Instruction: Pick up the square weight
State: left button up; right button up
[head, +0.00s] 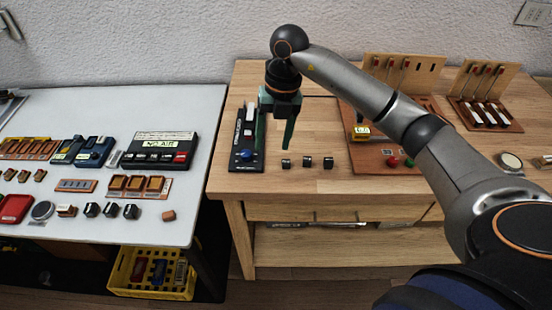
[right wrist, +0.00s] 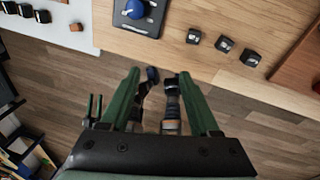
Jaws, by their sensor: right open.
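Three small dark blocks with light faces stand in a row near the front of the wooden table: left block (head: 286,162), middle block (head: 307,162), right block (head: 328,162). They also show in the right wrist view: left block (right wrist: 193,36), middle block (right wrist: 224,43), right block (right wrist: 250,57). I cannot tell which thing is the square weight. My right gripper (head: 288,133) is above the wooden table, just behind the left block in the head view. In the right wrist view its green fingers (right wrist: 159,73) are apart and empty. My left gripper is not in view.
A black panel (head: 245,140) with a blue knob lies left of the blocks. A wooden board (head: 375,160) with red and green buttons lies to their right. A white table (head: 95,190) at left holds more dark blocks (head: 110,210) and a brown block (head: 168,215).

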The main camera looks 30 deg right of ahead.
jog(key=w+d+r+m+h, duration=0.1)
jog(key=d+r+h, duration=0.1)
jog(key=d, duration=0.2)
send_over(286, 162)
jog(key=f, duration=0.6)
jog(key=shift+s+p, duration=0.2)
jog(key=shift+p, duration=0.1)
jog(key=shift+w+f+p, duration=0.15)
jog(key=shift+f+p, duration=0.3)
jog(key=shift+f, duration=2.6)
jog(key=shift+c, duration=0.4)
grip_shut()
